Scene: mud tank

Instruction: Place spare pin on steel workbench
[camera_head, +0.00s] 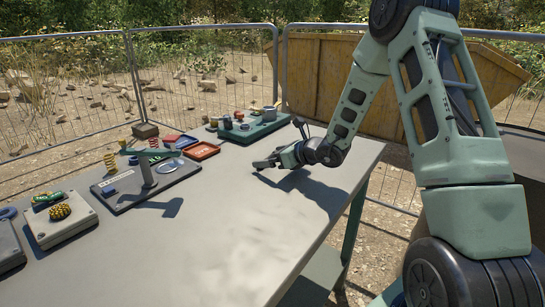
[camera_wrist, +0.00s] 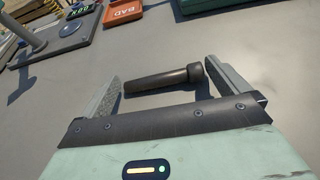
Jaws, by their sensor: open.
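The spare pin, a dark rod with a thicker head (camera_wrist: 160,80), lies on the grey steel workbench (camera_wrist: 185,35) in the wrist view. My gripper (camera_wrist: 178,78) is open, and its two fingers stand on either side of the pin, one near each end. The pin appears apart from both fingers. In the head view my gripper (camera_head: 266,164) is low over the workbench (camera_head: 215,250), near its back right. The pin cannot be made out there.
A green tray with parts (camera_head: 250,126) stands behind my gripper. A red tray (camera_head: 202,151), a dark plate with a post (camera_head: 148,187) and a light box with a yellow coil (camera_head: 60,213) line the left side. The front middle of the bench is clear.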

